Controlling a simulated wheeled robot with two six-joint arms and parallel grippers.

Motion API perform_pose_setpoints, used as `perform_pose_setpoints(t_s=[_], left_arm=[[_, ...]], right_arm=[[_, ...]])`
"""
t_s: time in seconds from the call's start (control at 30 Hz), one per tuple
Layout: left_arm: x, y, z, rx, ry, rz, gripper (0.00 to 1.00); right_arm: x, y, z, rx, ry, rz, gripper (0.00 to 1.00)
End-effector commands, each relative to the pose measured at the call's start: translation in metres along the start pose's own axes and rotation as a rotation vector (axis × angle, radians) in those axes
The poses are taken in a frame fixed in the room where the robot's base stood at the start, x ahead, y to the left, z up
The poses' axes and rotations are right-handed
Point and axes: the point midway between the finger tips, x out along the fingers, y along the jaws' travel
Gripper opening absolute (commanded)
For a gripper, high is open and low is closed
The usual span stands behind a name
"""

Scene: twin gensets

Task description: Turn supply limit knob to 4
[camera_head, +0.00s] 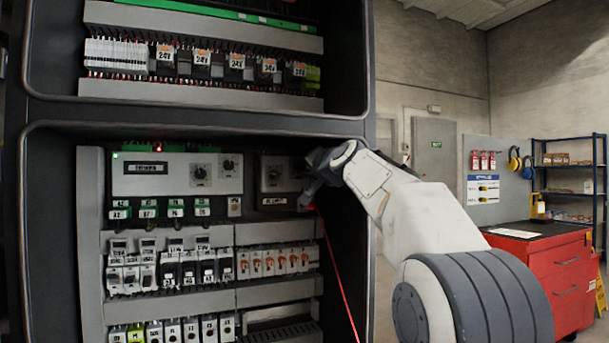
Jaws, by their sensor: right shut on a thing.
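An open electrical cabinet stands in front of me. On its lower bay, a grey control module (163,176) carries two dark round knobs, the left one (200,173) and the smaller right one (228,165). A dark module (272,201) beside it carries another round knob (273,174). My right gripper (306,193) reaches in from the right and is shut at the right part of this dark module. The part in its jaws looks like a knob, but the gripper hides it. The scale marks are too small to read. My left gripper is not in view.
Rows of breakers (170,268) and terminals fill the bay below. The cabinet's right side wall (345,240) is close to my right arm. A thin red line (337,284) hangs below the gripper. A red tool cabinet (548,268) stands at the right.

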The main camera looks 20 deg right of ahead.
Motion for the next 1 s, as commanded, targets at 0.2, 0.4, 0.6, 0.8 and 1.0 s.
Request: perform_pose_setpoints(t_s=[0.2, 0.4, 0.6, 0.8, 1.0], left_arm=[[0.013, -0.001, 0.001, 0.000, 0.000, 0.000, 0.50], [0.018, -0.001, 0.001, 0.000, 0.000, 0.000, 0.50], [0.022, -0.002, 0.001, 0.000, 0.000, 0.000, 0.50], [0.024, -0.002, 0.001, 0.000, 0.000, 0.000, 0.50], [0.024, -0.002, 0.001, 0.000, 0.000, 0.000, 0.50]], right_arm=[[0.001, 0.003, 0.003, -0.194, -0.004, 0.002, 0.00], [0.001, 0.003, 0.002, -0.339, -0.004, 0.002, 0.00], [0.001, 0.002, 0.002, -0.437, -0.005, 0.002, 0.00], [0.001, 0.002, 0.002, -0.489, -0.006, 0.003, 0.00], [0.001, 0.002, 0.002, -0.505, -0.007, 0.003, 0.00]])
